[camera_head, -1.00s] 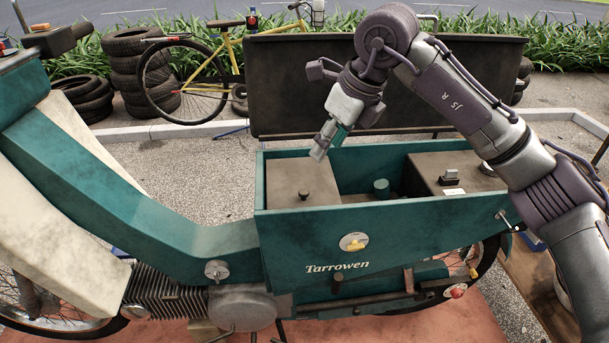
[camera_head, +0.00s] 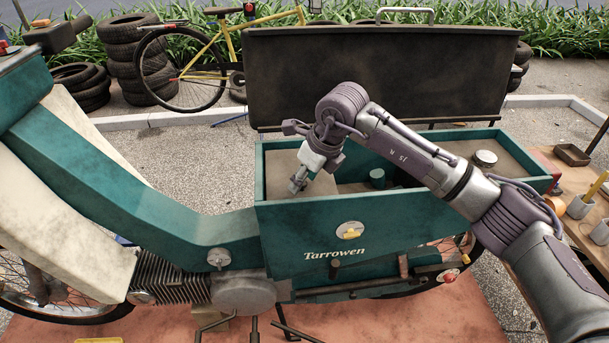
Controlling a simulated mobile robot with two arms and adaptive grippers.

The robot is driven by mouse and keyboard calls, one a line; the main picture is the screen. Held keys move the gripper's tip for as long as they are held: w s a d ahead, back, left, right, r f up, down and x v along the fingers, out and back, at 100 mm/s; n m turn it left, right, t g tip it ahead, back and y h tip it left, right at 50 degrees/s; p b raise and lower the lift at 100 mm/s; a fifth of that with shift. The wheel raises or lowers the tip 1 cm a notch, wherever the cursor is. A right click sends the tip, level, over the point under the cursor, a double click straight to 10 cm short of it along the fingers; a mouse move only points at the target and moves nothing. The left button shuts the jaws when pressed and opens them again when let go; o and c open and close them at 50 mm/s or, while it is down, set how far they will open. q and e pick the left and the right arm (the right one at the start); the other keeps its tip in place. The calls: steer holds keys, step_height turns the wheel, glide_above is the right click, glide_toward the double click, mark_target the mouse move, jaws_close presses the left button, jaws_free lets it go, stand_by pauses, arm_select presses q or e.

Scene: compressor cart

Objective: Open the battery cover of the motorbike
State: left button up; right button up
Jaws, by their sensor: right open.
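The motorbike's teal side box (camera_head: 420,211), marked Tarrowen, stands open at the top. Inside it at the left is a flat brown cover (camera_head: 283,163), which appears to be the battery cover. Its small dark knob, seen earlier, is now hidden by my right gripper. My right gripper (camera_head: 295,189) is open, pointing down at the cover around where the knob is. I cannot tell whether it touches the knob. My left gripper is not in view.
A dark raised lid (camera_head: 380,75) stands behind the box. A teal-capped part (camera_head: 377,177) sits in the middle recess. A round tin (camera_head: 485,159) is at the box's right end. A wooden bench (camera_head: 585,225) with cups is at the right.

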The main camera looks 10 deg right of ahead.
jaws_close()
steer(key=shift+r, duration=0.15)
